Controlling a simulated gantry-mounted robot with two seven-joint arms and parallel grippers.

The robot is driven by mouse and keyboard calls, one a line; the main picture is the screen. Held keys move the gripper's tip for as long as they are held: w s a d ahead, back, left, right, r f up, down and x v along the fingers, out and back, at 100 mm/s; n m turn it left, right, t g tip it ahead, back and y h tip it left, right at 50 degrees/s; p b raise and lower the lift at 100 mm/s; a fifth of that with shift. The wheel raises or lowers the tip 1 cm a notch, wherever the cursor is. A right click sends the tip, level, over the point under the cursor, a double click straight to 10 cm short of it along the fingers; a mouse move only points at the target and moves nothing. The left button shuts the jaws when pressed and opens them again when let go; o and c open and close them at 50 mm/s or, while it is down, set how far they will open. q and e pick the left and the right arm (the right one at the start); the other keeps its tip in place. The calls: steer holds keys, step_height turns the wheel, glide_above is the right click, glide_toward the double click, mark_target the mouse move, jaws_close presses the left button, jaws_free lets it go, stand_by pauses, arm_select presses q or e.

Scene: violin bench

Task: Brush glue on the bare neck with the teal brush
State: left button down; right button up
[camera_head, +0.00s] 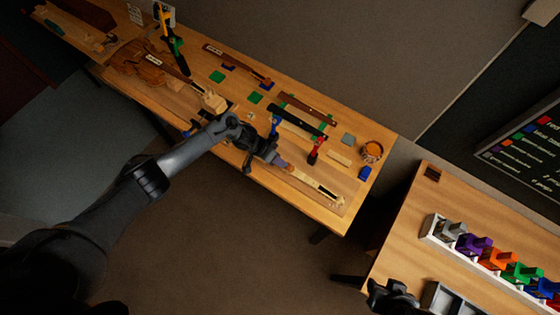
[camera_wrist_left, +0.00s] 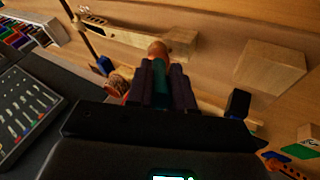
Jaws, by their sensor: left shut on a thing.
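My left gripper (camera_head: 284,163) is over the front part of the bench. In the left wrist view its dark fingers (camera_wrist_left: 160,88) are shut on the teal brush (camera_wrist_left: 160,82). The brush's orange-brown end (camera_wrist_left: 157,49) points away from me and overlaps the pale bare neck in the picture; I cannot tell whether it touches. The bare neck (camera_head: 318,186) lies along the bench's front right, and it also shows in the left wrist view (camera_wrist_left: 180,42). The coppery glue pot (camera_head: 372,150) stands at the bench's right end. My right gripper (camera_head: 394,296) is partly visible at the bottom edge.
A blue block (camera_head: 365,173) stands beside the pot. A clamp with a red handle (camera_head: 314,153) stands close behind my left gripper. A violin (camera_head: 143,65) lies farther left. A second table (camera_head: 405,240) holds a rack of coloured pieces at the right.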

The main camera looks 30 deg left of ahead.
arm_select(q)
steer(key=shift+a, duration=0.35)
steer(key=shift+a+r+p, duration=0.1)
steer(key=shift+r+p, duration=0.65)
steer(key=shift+p, duration=0.05)
step_height(320, 180, up, 5)
steer(key=p, duration=0.4)
steer(key=shift+f, duration=0.2)
steer(key=shift+d, duration=0.2)
steer(key=shift+r+p, duration=0.45)
steer(key=shift+r, duration=1)
